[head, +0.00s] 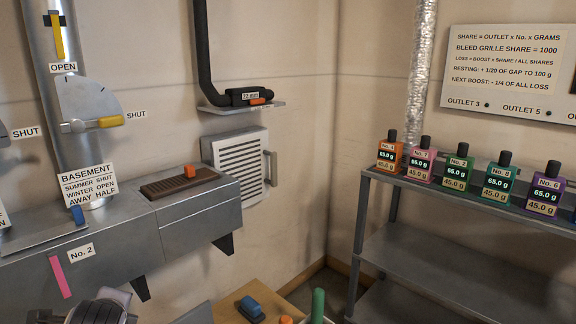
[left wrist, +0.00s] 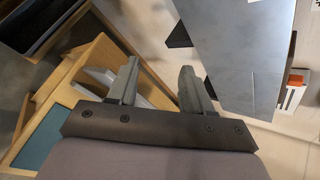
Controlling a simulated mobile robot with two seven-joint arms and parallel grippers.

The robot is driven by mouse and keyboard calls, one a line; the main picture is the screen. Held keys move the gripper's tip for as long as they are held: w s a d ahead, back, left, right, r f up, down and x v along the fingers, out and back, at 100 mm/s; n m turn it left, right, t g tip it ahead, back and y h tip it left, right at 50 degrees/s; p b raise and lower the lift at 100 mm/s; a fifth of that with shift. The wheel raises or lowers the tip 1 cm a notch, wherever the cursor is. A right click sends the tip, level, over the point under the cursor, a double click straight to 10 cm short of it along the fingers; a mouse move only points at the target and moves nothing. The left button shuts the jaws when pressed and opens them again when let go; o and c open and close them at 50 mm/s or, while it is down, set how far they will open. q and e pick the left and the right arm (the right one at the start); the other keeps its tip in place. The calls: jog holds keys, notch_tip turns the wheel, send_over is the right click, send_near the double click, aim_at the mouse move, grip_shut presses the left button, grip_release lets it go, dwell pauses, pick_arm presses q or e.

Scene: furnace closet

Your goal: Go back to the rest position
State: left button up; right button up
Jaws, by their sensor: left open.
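My left gripper (left wrist: 158,88) is open in the left wrist view, its two grey fingers apart with nothing between them. It is below the grey metal duct box (left wrist: 235,50), with a wooden bench (left wrist: 85,75) beyond and to the left. In the head view, a dark rounded part of my left arm shows at the bottom left, under the duct box (head: 110,262). Its fingers cannot be made out there. My right gripper is in neither view.
A metal shelf (head: 440,197) on the right bears several coloured weight-labelled bottles. A white louvred grille (head: 240,150) is on the back wall. The duct box juts out at the left.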

pick_arm(q)
jog(key=s+d+f+n+g+h, duration=0.1)
jog(key=s+d+f+n+h, duration=0.1)
jog(key=s+d+f+n, duration=0.45)
jog(key=s+d+f+n+g+h, duration=0.2)
jog(key=s+n, duration=0.2)
jog(key=s, duration=0.6)
jog(key=s+d+f+n+g+h, duration=0.1)
jog(key=s+d+f+n+h, duration=0.3)
jog(key=s, duration=0.4)
jog(key=w+d+f+t+p, duration=0.2)
jog(key=w+d+t+p, duration=0.1)
jog(key=w+t+p, duration=0.3)
jog(key=shift+w+f+t, duration=0.3)
jog(key=shift+w+f, duration=0.1)
jog(key=shift+w, duration=0.25)
jog(key=shift+d, duration=0.1)
